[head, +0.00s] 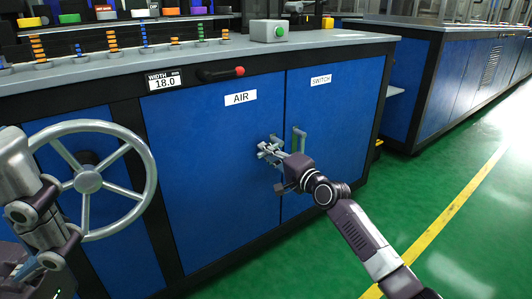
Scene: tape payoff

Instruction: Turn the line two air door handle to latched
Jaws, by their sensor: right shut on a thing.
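The AIR door (210,150) is a blue cabinet door, closed, with a white AIR label (240,97). My right gripper (266,148) reaches in from the lower right and is shut on the air door handle near the door's right edge. The fingers hide most of this handle, so I cannot tell its angle.
A grey handwheel (88,180) stands out at the left, close to my left arm. A red-knobbed lever (239,71) and a WIDTH display (165,81) sit above the AIR door. The grey worktop (190,55) carries a box with a green button (279,31). Green floor lies clear at the right.

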